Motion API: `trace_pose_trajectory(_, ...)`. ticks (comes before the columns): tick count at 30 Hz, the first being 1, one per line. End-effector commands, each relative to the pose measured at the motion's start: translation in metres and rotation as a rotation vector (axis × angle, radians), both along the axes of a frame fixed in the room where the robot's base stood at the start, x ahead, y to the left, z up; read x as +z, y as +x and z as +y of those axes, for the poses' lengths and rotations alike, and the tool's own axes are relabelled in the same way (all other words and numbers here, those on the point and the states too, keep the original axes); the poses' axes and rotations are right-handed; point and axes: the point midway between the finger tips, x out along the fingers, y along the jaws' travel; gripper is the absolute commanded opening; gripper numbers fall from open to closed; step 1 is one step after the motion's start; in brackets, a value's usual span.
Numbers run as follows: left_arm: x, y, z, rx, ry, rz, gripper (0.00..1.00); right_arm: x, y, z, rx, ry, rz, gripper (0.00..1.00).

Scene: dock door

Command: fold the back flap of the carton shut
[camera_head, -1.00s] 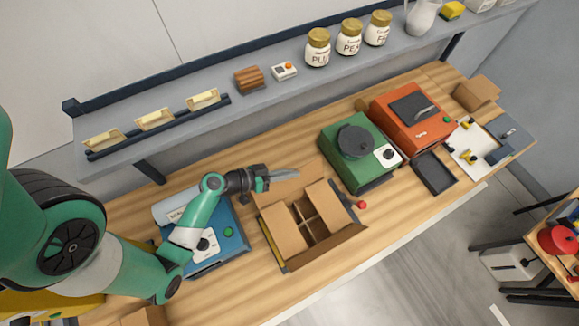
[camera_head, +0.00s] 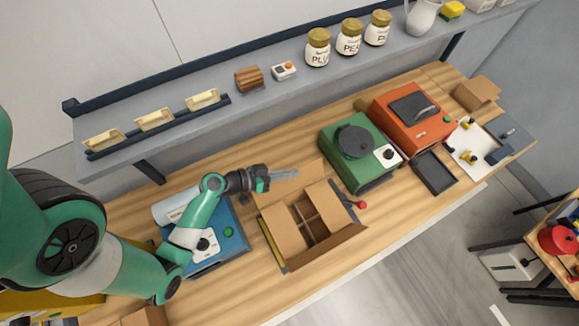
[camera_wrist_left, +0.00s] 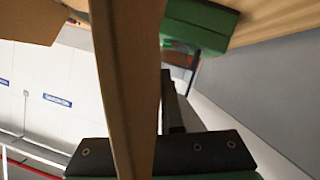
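The open brown carton (camera_head: 311,222) stands on the wooden bench, with a divider in its middle. Its back flap (camera_head: 309,178) stands out from the rear edge. Two side flaps lie over parts of the opening. My left gripper (camera_head: 284,174) is at the back left of the carton, its grey fingers pointing right along the back flap. In the left wrist view, a brown cardboard strip (camera_wrist_left: 129,75) runs down close before the camera. A dark finger (camera_wrist_left: 173,105) shows right of it; the other finger is hidden. Contact with the flap is unclear. My right gripper is not in view.
A blue machine (camera_head: 220,243) stands left of the carton under my left arm. A green machine (camera_head: 365,177) is close on the right, with a red-knobbed lever (camera_head: 361,205) nearby. A grey shelf (camera_head: 240,126) runs behind. Bare bench lies in front.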

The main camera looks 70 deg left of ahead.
Motion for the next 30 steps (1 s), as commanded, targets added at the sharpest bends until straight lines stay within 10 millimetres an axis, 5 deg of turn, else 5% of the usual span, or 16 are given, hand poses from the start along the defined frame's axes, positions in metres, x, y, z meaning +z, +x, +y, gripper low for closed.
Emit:
trace_pose_trajectory(24, 0.006, 0.003, -0.041, -0.009, 0.481, 0.038, 0.00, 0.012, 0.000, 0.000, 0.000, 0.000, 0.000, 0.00)
trace_pose_trajectory(30, 0.004, 0.003, -0.047, -0.004, 0.486, 0.040, 0.00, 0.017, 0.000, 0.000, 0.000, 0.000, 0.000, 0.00)
